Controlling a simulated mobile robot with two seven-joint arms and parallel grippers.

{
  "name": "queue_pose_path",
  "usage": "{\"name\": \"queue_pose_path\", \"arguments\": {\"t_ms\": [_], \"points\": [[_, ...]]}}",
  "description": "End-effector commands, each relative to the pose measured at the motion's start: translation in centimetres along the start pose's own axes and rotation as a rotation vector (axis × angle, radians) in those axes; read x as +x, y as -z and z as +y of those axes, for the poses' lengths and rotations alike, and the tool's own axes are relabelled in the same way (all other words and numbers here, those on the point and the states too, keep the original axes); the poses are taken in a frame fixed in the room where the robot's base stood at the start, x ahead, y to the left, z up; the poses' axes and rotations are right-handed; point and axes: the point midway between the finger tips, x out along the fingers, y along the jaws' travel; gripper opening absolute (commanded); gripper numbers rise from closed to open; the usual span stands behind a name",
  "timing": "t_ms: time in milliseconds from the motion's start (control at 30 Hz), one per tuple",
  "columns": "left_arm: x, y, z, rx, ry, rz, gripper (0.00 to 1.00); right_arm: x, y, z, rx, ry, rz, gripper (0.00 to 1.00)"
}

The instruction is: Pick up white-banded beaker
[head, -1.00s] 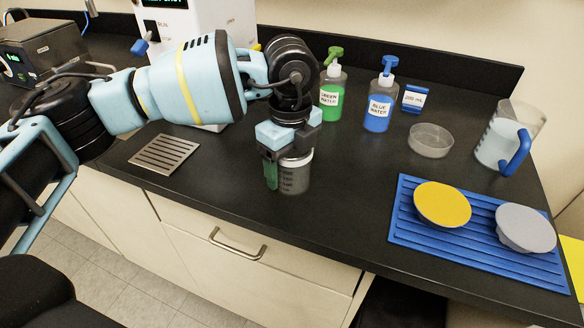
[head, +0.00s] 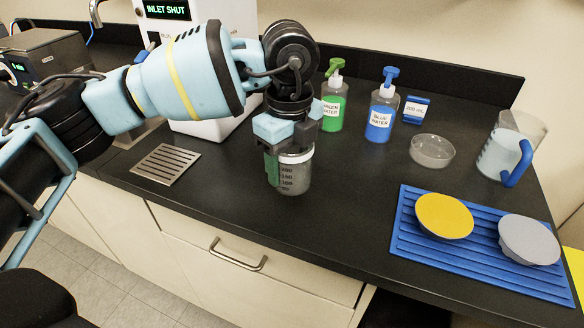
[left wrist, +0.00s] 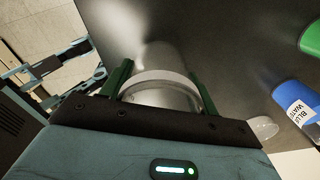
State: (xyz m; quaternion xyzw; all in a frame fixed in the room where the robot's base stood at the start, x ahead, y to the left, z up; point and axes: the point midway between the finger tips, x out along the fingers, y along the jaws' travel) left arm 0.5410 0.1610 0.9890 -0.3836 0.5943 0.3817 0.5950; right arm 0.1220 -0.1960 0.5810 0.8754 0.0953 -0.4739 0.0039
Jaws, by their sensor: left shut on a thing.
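The white-banded beaker (head: 294,175) is a clear vessel with dark graduation marks and a white band near its rim. It stands upright at the middle of the counter in the head view. My left gripper (head: 287,160) comes down from above and is shut on the beaker, with a green finger along its left side. In the left wrist view the two green fingers lie on either side of the beaker (left wrist: 162,90). I cannot tell whether its base touches the counter. My right gripper is not in view.
Green (head: 332,103) and blue (head: 381,112) pump bottles stand behind, with a clear dish (head: 432,150) and blue-handled jug (head: 497,152) to the right. A blue ribbed mat (head: 407,245) holds yellow and grey discs. A metal grate (head: 166,164) lies left. The counter's front edge is close.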

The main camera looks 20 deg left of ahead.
Motion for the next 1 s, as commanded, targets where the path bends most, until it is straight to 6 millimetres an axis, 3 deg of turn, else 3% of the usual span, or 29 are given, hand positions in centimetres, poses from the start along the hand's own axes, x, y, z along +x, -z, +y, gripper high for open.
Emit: {"name": "queue_pose_path", "arguments": {"t_ms": [600, 800, 1000], "points": [[-0.9, 2.6, 12.0, 0.002, -0.003, -0.001, 0.36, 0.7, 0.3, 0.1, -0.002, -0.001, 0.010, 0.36], [-1.1, 3.1, 14.2, 0.000, -0.004, 0.000, 0.36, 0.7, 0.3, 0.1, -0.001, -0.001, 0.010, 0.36], [-1.2, 3.3, 14.9, 0.000, -0.002, -0.001, 0.36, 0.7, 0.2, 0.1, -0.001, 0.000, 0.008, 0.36]]}}
